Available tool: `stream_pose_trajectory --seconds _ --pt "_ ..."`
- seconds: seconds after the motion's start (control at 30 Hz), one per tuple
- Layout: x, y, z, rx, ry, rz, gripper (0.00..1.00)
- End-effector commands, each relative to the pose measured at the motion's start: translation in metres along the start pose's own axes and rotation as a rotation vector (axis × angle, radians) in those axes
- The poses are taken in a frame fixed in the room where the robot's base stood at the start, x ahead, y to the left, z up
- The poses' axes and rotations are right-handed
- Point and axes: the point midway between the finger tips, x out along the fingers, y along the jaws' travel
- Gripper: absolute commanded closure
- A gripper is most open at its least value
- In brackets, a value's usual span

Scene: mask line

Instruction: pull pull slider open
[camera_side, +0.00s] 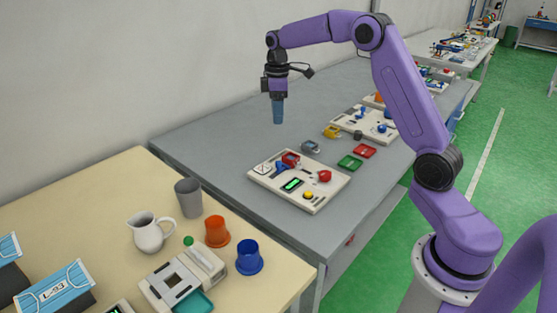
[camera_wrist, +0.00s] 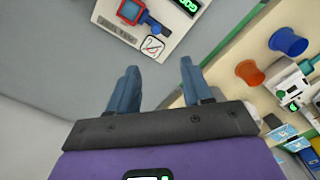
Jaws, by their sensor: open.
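The white task board (camera_side: 318,203) lies on the grey bench. Near its left end it carries a red square part (camera_side: 291,158) and a blue part (camera_side: 280,168) beside it. These also show at the top of the wrist view, the red part (camera_wrist: 130,11) and the blue part (camera_wrist: 154,26). I cannot tell for certain which part is the pull slider. My gripper (camera_side: 278,121) hangs pointing down, well above the bench and behind the board. In the wrist view my gripper (camera_wrist: 158,70) has its two blue fingers apart, with nothing between them.
The board also has a green-lit display (camera_side: 292,184), a red knob (camera_side: 325,176) and a yellow button (camera_side: 308,195). A cream table with cups and a jug (camera_side: 150,233) stands left. Bare bench surrounds the gripper.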

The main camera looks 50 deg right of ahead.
Motion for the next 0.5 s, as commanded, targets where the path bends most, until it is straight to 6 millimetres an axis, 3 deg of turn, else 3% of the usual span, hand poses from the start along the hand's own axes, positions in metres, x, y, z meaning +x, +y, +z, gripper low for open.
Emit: stream_pose_trajectory --seconds 0.23,0.5 --pt "0.015 0.008 0.004 0.005 -0.002 -0.002 0.50" --pt "0.063 0.007 0.004 0.005 -0.003 -0.004 0.50"
